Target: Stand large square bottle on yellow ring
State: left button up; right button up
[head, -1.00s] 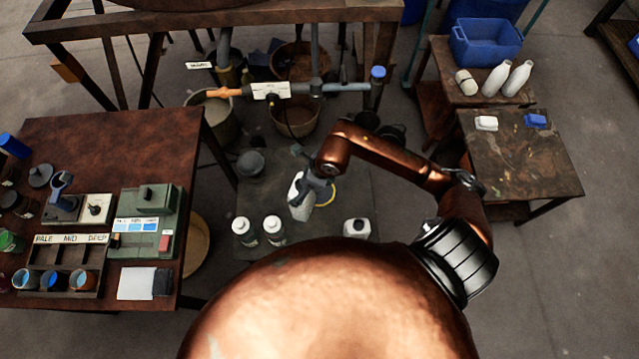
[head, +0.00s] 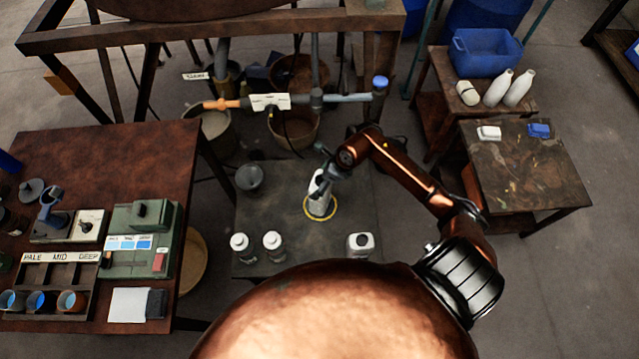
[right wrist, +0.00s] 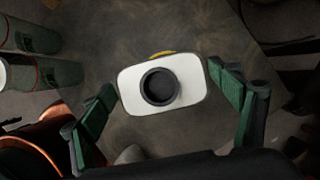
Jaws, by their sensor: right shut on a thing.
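The large square bottle (head: 318,204) is white with a dark cap. My right gripper (head: 325,178) is shut on its upper part and holds it upright over the yellow ring (head: 306,211) on the low dark table. The ring shows around the bottle's lower end in the head view; I cannot tell whether the base touches down. In the right wrist view the bottle's white top (right wrist: 133,88) sits between the green fingers of my right gripper (right wrist: 163,95), with a sliver of the yellow ring (right wrist: 161,53) beyond. My left gripper is not in view.
Two round white-topped bottles (head: 272,243) stand at the table's front left, and a square white container (head: 360,243) at its front right. A grey cup (head: 249,178) stands at the back left. A pipe (head: 345,98) crosses behind.

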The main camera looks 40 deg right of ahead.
notch_tip(320, 180, down, 2)
jog(key=shift+a+f, duration=0.1)
jog(key=shift+f, duration=0.05)
jog(key=o, duration=1.5)
jog(key=shift+o, duration=0.2)
jog(key=p+v, duration=0.2)
jog(key=v, duration=1)
